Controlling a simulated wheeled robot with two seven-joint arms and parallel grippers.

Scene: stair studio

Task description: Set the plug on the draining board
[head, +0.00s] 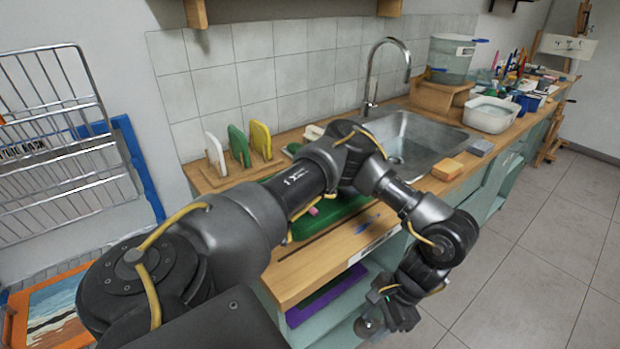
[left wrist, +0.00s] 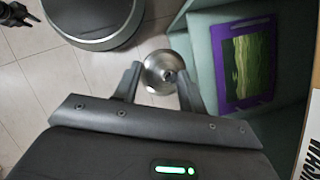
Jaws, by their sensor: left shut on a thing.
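The plug (left wrist: 157,72) is a round, shiny metal disc with a small knob. My left gripper (left wrist: 159,88) is shut on it in the left wrist view. In the head view the left gripper (head: 383,318) hangs low in front of the counter, over the floor, with the plug (head: 366,327) partly showing. A green board (head: 340,208) lies on the worktop left of the sink and may be the draining board; my left arm hides much of it. A small dark shape at the left wrist view's upper left seems to be my right gripper (left wrist: 17,14); its jaws are unclear.
The sink (head: 415,140) is behind my arm, with an orange sponge (head: 447,169) at its front edge. A rack holds upright boards (head: 238,145) at the back left. A purple-framed item (head: 322,297) lies on the open shelf below the counter. The floor at right is clear.

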